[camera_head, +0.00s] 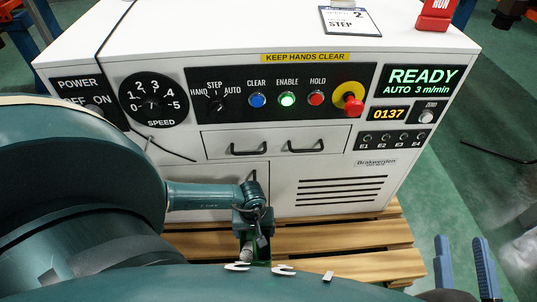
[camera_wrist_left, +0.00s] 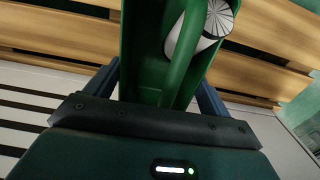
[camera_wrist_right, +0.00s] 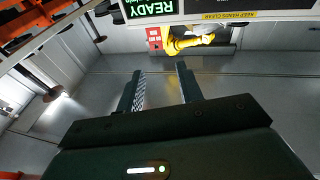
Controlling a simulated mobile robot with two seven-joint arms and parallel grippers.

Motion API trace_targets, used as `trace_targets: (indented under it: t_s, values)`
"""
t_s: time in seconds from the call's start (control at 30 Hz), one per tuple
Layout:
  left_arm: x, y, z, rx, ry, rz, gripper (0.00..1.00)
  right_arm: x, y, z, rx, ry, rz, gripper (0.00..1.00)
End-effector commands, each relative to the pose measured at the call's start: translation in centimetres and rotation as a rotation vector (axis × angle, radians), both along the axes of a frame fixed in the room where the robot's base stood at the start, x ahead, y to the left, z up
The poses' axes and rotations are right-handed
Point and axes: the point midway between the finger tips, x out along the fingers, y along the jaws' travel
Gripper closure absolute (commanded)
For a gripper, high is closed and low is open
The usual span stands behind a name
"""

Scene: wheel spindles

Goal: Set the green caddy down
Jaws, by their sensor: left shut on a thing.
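The green caddy (camera_wrist_left: 140,45) fills the top middle of the left wrist view, with its curved green handle and a pale ridged cylinder (camera_wrist_left: 218,18) at it. My left gripper (camera_wrist_left: 158,82) has its blue fingers on both sides and is shut on the caddy. Wooden slats show behind it; whether it touches them I cannot tell. In the head view my left arm hides most of it; a small green part (camera_head: 262,252) shows above the pallet. My right gripper (camera_head: 462,250) is open and empty at the lower right; it also shows in the right wrist view (camera_wrist_right: 160,82).
Green and grey floor (camera_head: 460,205) is open at the right. A red block (camera_head: 436,14) stands on the cabinet top.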

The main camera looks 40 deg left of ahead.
Motion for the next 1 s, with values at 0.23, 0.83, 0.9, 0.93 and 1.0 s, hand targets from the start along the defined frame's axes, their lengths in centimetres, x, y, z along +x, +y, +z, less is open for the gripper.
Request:
trace_targets:
  t_s: [0.23,0.83,0.9,0.93,1.0]
  values:
    - [0.1,0.0,-3.7,-0.001,-0.001,0.0,0.44,0.7,-0.1,1.3,0.003,-0.119,0.011,0.64]
    - [0.1,0.0,-7.7,0.0,0.0,-0.001,0.44,1.2,-0.4,4.4,-0.02,-0.35,0.014,0.64]
    - [0.1,0.0,-7.8,0.0,0.0,-0.002,0.44,1.2,-0.4,4.4,-0.021,-0.357,0.014,0.64]
    - [0.1,0.0,-8.0,0.001,-0.001,-0.002,0.44,1.2,-0.4,4.4,-0.021,-0.363,0.015,0.64]
    - [0.0,0.0,-8.1,0.001,0.001,-0.002,0.18,1.2,-0.5,4.7,-0.023,-0.381,0.015,0.64]
